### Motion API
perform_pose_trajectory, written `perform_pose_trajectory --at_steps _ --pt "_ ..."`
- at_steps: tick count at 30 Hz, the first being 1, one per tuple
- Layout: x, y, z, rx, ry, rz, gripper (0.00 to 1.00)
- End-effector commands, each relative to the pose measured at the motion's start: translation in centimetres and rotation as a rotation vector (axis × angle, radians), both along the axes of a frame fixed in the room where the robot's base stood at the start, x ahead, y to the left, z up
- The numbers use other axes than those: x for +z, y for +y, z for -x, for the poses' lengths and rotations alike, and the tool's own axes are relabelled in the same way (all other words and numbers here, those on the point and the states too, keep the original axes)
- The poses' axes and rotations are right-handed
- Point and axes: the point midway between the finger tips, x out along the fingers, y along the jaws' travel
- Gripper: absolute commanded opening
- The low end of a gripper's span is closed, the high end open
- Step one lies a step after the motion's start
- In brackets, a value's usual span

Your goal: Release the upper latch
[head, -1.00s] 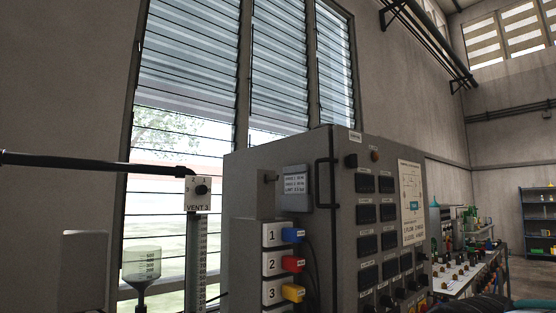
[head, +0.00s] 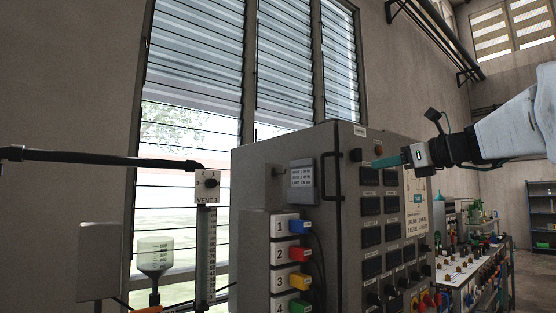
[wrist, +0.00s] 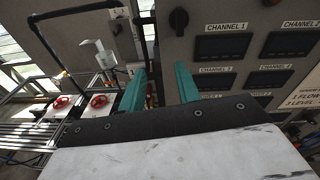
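A grey cabinet (head: 258,215) stands in the middle of the head view. A small black latch-like knob (head: 356,155) sits at the upper left of its front panel; it also shows in the wrist view (wrist: 179,21), pointing up and down. I cannot tell for sure that it is the upper latch. My gripper (head: 378,163), with teal fingers, is in front of the panel, right of this knob in the head view. In the wrist view my gripper (wrist: 160,70) is open, with nothing between its fingers, and the knob lies beyond the fingertips.
A black vertical handle (head: 338,177) stands out at the panel's left edge. Channel displays (head: 369,177) fill the panel below the knob. Numbered boxes with coloured plugs (head: 299,227) are on the cabinet's left side. A black pipe (head: 100,158) crosses at left.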

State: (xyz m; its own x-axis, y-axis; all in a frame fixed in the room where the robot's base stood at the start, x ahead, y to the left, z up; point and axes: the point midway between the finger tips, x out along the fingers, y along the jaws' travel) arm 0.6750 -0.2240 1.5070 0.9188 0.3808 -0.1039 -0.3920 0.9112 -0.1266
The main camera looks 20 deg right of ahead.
Motion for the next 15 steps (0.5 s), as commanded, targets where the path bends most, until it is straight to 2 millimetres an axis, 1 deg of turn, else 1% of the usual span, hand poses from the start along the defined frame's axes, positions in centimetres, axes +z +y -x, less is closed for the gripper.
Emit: perform_pose_trajectory --at_steps 1,3,6,11,15 --pt "1.1 -1.4 0.0 -0.024 -0.018 -0.054 0.33" --pt "2.4 -2.6 0.2 -0.042 -0.038 -0.112 0.33" --pt "3.2 -3.3 0.1 -0.052 -0.05 -0.153 0.33" --pt "3.3 -2.9 -1.0 -0.05 -0.052 -0.161 0.33" --pt "3.2 -2.2 -2.7 -0.048 -0.051 -0.16 0.33"
